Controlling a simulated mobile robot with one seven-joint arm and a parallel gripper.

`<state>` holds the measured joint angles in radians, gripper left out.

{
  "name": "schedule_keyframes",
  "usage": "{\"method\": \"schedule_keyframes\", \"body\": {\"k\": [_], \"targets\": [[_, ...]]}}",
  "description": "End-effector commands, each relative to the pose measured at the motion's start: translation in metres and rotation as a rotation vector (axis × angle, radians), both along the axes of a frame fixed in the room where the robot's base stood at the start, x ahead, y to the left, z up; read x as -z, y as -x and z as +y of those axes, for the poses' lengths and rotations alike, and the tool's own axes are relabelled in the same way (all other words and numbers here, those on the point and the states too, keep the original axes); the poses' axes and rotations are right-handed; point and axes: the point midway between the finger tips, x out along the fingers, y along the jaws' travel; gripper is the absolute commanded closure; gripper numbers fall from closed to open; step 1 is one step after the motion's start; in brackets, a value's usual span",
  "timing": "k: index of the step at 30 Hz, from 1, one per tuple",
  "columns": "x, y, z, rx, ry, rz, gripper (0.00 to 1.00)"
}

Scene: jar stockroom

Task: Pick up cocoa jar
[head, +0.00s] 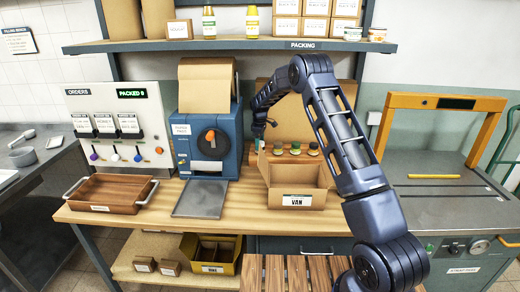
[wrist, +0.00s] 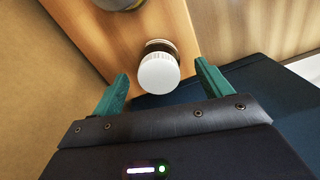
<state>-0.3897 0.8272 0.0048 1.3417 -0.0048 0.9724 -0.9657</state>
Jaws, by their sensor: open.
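My gripper (head: 262,128) is over the left end of a wooden rack (head: 288,156), behind the open carton marked VAN. Its two teal fingers (wrist: 161,76) are apart in the wrist view. A jar with a white lid (wrist: 158,74) shows between and just beyond the fingertips, with nothing gripped. In the head view, several small jars stand along the rack, among them a dark-lidded one (head: 295,149) and another at its right (head: 313,150). I cannot read any jar label, so I cannot tell which one is cocoa.
The VAN carton (head: 297,200) stands open in front of the rack. A blue machine (head: 207,140) is on the left, with a brown tray (head: 108,207) beyond it. The packing shelf (head: 240,45) hangs above. Another grey lid (wrist: 118,3) is at the wrist view's top edge.

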Motion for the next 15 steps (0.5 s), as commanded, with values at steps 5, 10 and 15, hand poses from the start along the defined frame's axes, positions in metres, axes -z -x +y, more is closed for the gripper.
{"method": "schedule_keyframes", "body": {"k": [5,10,15], "targets": [[0.026,-0.001,0.0,0.0,0.001,0.002,0.22],[0.036,-0.001,0.0,0.0,0.0,0.0,0.22],[0.036,-0.001,0.0,0.0,0.0,0.0,0.24]]}}
